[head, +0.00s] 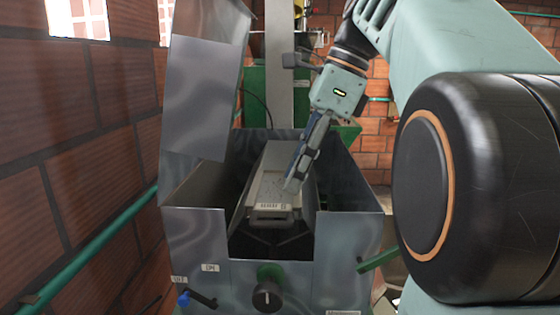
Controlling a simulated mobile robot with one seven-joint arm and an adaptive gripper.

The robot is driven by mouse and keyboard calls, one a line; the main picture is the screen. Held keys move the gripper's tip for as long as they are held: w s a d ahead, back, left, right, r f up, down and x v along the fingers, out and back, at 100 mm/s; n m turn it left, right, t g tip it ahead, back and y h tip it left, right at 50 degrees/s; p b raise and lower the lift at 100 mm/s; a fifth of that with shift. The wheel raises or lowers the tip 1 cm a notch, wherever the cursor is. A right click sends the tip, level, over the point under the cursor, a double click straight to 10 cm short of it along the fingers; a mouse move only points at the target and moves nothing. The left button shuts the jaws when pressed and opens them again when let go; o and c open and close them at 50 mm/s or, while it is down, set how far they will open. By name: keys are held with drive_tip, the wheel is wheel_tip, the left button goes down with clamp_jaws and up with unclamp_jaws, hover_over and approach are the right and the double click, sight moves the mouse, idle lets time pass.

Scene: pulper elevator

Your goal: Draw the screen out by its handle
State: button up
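A long grey slotted part (268,187), which looks like the screen, lies tilted lengthwise inside an open metal box. A pale bar with slots, which looks like its handle (272,212), crosses its near end. My gripper (291,184) reaches down from the upper right, with its fingertips over the right side of the screen, just behind the handle. I cannot tell if the fingertips touch it. The fingers are seen side-on, so their opening is hidden.
The metal box (195,225) has a notch in its front wall, below the handle. A tall raised metal panel (203,95) stands at its left. A black knob (267,296) and a blue-tipped lever (190,298) sit on the front. A brick wall (80,150) is close on the left.

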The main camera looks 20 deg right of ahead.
sight(273, 222)
drive_tip(key=b+x, duration=0.1)
drive_tip(key=x, duration=0.7)
drive_tip(key=shift+f, duration=0.35)
drive_tip(key=shift+c, duration=0.2)
clamp_jaws()
drive_tip(key=shift+s+a, duration=0.1)
drive_tip(key=shift+s+a+b, duration=0.3)
drive_tip(key=shift+s, duration=0.65)
drive_tip(key=shift+s+a+b, duration=0.3)
drive_tip(key=shift+s, duration=0.65)
drive_tip(key=shift+s+a+b, duration=0.3)
drive_tip(key=shift+s, duration=0.65)
